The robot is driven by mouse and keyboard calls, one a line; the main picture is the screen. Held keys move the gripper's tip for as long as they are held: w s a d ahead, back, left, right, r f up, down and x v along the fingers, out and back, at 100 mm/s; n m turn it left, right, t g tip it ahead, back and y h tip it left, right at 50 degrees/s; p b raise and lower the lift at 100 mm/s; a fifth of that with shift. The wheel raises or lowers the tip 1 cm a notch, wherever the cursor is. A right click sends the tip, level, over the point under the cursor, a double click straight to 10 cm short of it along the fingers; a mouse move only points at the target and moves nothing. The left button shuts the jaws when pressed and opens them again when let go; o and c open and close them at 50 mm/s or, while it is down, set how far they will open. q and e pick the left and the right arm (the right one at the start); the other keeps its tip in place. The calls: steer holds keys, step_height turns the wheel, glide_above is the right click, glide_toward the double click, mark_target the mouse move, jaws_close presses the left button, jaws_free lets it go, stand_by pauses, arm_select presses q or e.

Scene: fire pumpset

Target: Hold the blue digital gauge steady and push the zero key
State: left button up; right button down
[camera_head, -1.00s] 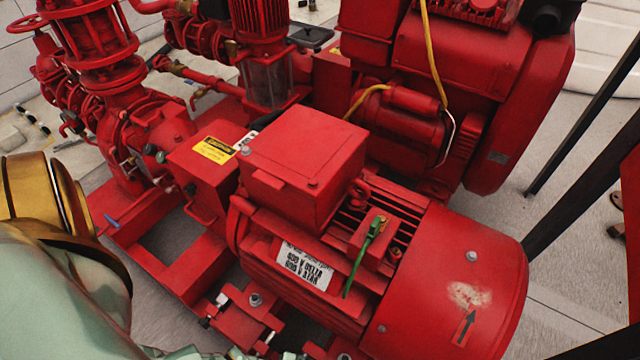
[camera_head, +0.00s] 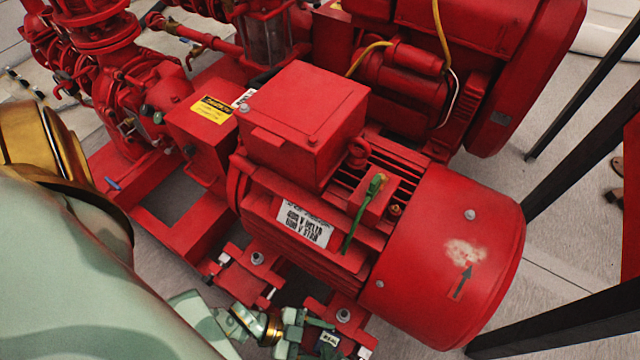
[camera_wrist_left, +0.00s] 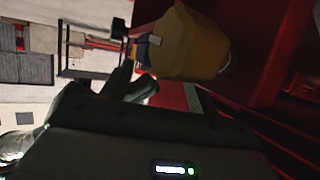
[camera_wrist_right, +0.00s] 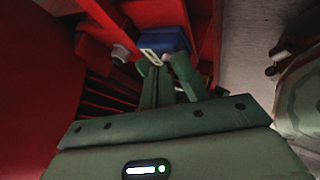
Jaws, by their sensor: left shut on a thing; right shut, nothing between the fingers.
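The blue digital gauge (camera_wrist_right: 166,42) shows in the right wrist view as a blue block with a pale strip, just past my right fingertips. Its keys are too small to tell apart. My right gripper (camera_wrist_right: 158,64) is shut with nothing between its fingers, close to the gauge; whether it touches is unclear.
A red terminal box (camera_head: 305,110) sits on the motor, with a green cable (camera_head: 362,215) beside it. A red engine (camera_head: 470,60) stands behind. A yellowish block (camera_wrist_left: 186,45) is close to my left gripper. Dark posts (camera_head: 580,150) stand on the right.

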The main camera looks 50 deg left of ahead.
arm_select(q)
steer(key=shift+s+a+f, duration=0.1)
steer(key=shift+s+f, duration=0.15)
arm_select(e)
steer(key=shift+r, duration=0.85)
steer(key=shift+r, duration=0.1)
arm_select(q)
steer(key=o, duration=1.4)
steer(key=shift+w+r, duration=0.1)
steer(key=shift+w, duration=0.05)
arm_select(e)
step_height(320, 180, up, 6)
steer(key=shift+f, duration=0.1)
arm_select(q)
steer(key=shift+w+r, duration=0.1)
steer(key=shift+w, duration=0.05)
steer(key=v, duration=1.2)
steer(key=shift+s, duration=0.25)
